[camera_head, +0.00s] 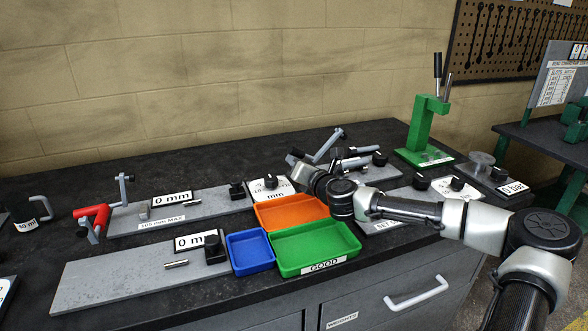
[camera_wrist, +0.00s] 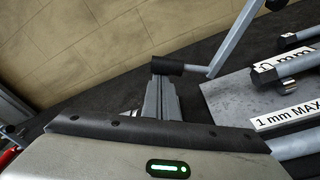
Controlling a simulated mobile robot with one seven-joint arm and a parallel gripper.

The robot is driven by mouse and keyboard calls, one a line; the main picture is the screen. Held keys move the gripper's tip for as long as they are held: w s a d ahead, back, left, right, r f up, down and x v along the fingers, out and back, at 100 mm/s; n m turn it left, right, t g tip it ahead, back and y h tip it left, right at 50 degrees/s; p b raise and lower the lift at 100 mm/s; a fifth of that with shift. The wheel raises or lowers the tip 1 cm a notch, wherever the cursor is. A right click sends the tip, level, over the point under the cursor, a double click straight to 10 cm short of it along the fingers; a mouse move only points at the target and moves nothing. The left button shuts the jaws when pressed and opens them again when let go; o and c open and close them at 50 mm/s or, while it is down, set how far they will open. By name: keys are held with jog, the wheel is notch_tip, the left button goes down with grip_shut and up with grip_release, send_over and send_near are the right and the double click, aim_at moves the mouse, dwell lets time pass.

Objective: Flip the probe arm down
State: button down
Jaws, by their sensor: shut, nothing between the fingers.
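A grey lever, apparently the probe arm (camera_head: 327,147), is on a bench fixture at the back. It slants up to the right and ends in a small black knob. In the wrist view its bar (camera_wrist: 236,38) rises to the upper right, and a short crosspiece leads left to a black grip (camera_wrist: 167,66). My gripper (camera_wrist: 161,78) is shut and empty, its fingertips right at the black grip. I cannot tell whether they touch it. In the head view my wrist hides part of the fixture and my fingers are hard to make out.
The fixture's grey plate (camera_wrist: 231,94), labelled "1 mm MAX", is right of my fingers. Orange (camera_head: 268,222), blue (camera_head: 262,263) and green trays (camera_head: 352,248) are in front. A green press (camera_head: 415,140) stands right; another gauge plate (camera_head: 125,222) lies left.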

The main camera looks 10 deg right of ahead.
jog(key=r+m, duration=0.2)
jog(key=shift+w+d+m+p, duration=0.1)
jog(key=shift+d+m+p, duration=0.2)
jog(key=shift+d, duration=0.1)
jog(key=shift+w+d+r+m+y+p, duration=0.15)
jog(key=shift+d+r+m+y+p, duration=0.1)
jog(key=shift+d+r+m+p, duration=0.5)
jog(key=shift+w+d+r+m+y+p, duration=0.1)
jog(key=shift+d+r+m+y+p, duration=0.15)
jog(key=shift+d+r+m+p, duration=0.45)
jog(key=shift+d+r+t, duration=0.15)
jog(key=shift+d+t, duration=0.05)
jog(key=shift+t, duration=0.1)
